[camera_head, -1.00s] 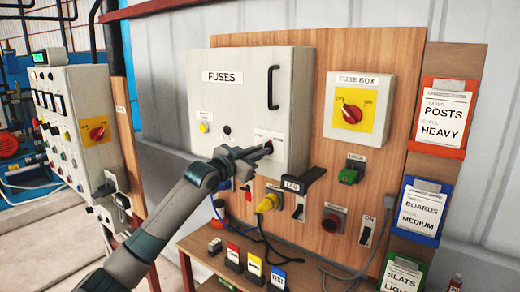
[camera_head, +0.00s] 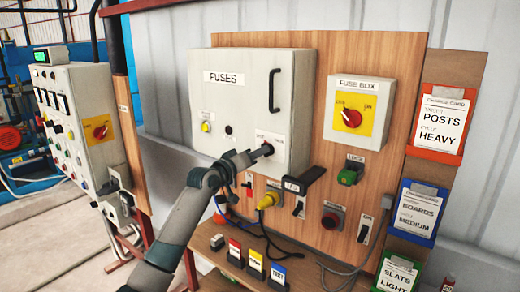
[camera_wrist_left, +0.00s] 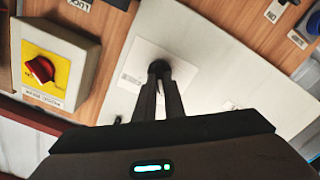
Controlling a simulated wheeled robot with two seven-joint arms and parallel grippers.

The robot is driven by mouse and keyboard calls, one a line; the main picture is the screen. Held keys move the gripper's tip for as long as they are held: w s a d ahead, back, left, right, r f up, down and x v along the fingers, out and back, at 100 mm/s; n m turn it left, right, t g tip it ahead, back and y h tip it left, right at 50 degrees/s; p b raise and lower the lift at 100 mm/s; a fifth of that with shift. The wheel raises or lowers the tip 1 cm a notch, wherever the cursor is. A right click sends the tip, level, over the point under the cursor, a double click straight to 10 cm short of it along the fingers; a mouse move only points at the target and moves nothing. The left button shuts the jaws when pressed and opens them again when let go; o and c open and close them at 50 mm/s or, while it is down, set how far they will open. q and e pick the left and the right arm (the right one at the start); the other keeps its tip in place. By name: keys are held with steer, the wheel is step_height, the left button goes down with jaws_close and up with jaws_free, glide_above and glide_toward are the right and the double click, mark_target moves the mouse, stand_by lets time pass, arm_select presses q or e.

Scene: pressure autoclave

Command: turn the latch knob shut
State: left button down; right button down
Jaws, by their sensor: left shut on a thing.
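The latch knob (camera_head: 268,149) is a small black knob on a white plate at the lower right of the grey FUSES cabinet door (camera_head: 235,105). My left gripper (camera_head: 260,153) reaches it from the lower left and is shut on it. In the left wrist view the fingertips (camera_wrist_left: 160,80) close around the dark knob (camera_wrist_left: 159,67), with the white label plate around it. The fingers hide most of the knob, so its exact angle is hard to tell. The door lies flat against its cabinet. My right gripper is not in view.
A fuse box (camera_head: 358,112) with a red rotary switch is to the right. A shelf with small cards (camera_head: 255,264) juts out underneath.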

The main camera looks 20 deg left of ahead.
arm_select(q)
steer(key=shift+n+p, duration=0.4)
steer(key=shift+n, duration=0.6)
steer(key=c, duration=1.8)
jaws_free()
steer(key=shift+c, duration=0.2)
steer(key=shift+s+a, duration=0.1)
steer(key=b+v, duration=0.6)
steer(key=v, duration=1.1)
